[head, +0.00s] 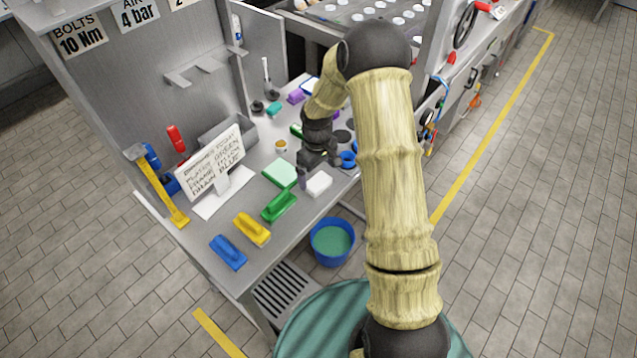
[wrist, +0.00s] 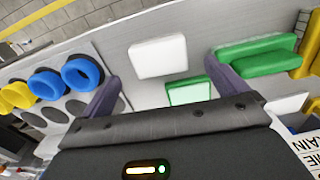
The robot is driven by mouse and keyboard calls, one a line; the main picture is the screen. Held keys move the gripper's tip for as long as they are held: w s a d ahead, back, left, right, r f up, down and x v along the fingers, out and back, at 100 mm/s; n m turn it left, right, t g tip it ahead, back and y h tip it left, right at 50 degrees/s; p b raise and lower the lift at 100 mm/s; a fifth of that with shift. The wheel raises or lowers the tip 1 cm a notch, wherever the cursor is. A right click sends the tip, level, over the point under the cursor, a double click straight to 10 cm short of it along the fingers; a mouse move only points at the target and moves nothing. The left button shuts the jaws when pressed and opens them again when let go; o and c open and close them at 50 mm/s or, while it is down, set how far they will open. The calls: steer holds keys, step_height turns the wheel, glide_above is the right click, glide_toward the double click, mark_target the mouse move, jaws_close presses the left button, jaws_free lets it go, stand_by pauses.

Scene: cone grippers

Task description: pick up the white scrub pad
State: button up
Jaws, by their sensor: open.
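The white scrub pad (head: 319,184) lies flat on the grey bench near its front edge. In the wrist view the white pad (wrist: 158,56) shows in full, ahead of and between the two fingers. My gripper (head: 315,168) is just behind the pad, low over the bench. In the wrist view my gripper (wrist: 162,72) is open, with nothing between its fingers. Whether the fingertips touch the bench cannot be told.
A green-and-white pad (head: 280,173) lies left of the white one. Green (head: 278,206), yellow (head: 252,229) and blue (head: 228,252) handled scrubbers line the front edge. Blue cups (head: 348,159) stand right of my gripper. A sign (head: 213,165) stands at left. A blue bucket (head: 332,242) is below the edge.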

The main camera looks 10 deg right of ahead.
mark_target(318, 181)
steer(key=shift+s+f+p, duration=0.1)
steer(key=shift+f+p, duration=0.45)
steer(key=shift+f, duration=0.1)
steer(key=shift+d+f+p, duration=0.1)
steer(key=shift+f+p, duration=0.5)
steer(key=shift+f, duration=1.35)
steer(key=c, duration=1)
steer(key=shift+c, duration=0.2)
steer(key=shift+r, duration=0.1)
step_height(318, 181, up, 10)
steer(key=b, duration=0.2)
steer(key=shift+b, duration=0.3)
